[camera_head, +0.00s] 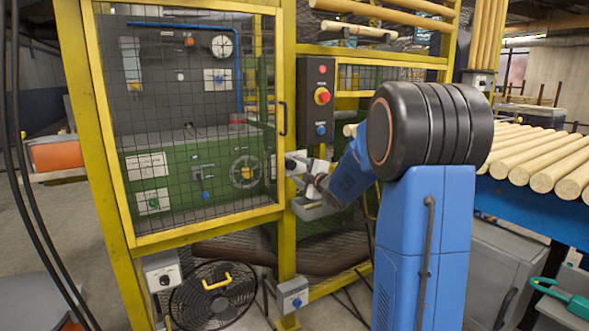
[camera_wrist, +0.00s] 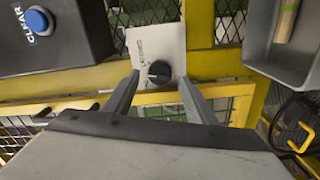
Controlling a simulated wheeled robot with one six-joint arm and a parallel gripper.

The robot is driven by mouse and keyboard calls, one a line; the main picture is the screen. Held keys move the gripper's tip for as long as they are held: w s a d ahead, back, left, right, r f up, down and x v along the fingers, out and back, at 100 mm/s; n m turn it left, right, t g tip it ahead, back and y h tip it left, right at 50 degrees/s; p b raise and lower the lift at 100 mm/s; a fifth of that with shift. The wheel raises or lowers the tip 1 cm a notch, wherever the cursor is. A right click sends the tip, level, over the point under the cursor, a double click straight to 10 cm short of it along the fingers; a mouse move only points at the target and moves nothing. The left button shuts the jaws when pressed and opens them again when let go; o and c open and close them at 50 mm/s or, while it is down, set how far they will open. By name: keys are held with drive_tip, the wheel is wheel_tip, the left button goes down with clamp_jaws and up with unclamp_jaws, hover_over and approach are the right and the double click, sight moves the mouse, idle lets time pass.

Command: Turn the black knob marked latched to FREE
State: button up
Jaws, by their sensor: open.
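In the wrist view a black round knob (camera_wrist: 159,73) sits on a pale plate (camera_wrist: 150,42) fixed to the yellow frame. The plate has small print that I cannot read. My gripper (camera_wrist: 160,82) is open, with one finger on each side of the knob and visible gaps between. Whether the fingertips reach the knob's depth I cannot tell. In the head view my gripper (camera_head: 301,176) is at the yellow post beside the cage door, and the knob is mostly hidden or too small to make out there.
A dark control box (camera_head: 318,103) with red and blue buttons is above my gripper; its blue CLEAR button (camera_wrist: 38,21) shows in the wrist view. A grey tray (camera_head: 314,209) is just below. The mesh door (camera_head: 200,120) is left. Wooden rods (camera_head: 545,160) lie right.

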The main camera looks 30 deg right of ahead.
sight(292, 165)
drive_tip(key=shift+w, duration=1.2)
drive_tip(key=shift+c, duration=0.6)
drive_tip(key=c, duration=0.9)
drive_tip(key=shift+n, duration=0.4)
drive_tip(key=n, duration=0.5)
drive_tip(key=shift+f+n, duration=0.1)
drive_tip(key=shift+n, duration=0.3)
drive_tip(key=n, duration=0.5)
drive_tip(key=shift+f+n, duration=0.1)
drive_tip(key=shift+n, duration=0.2)
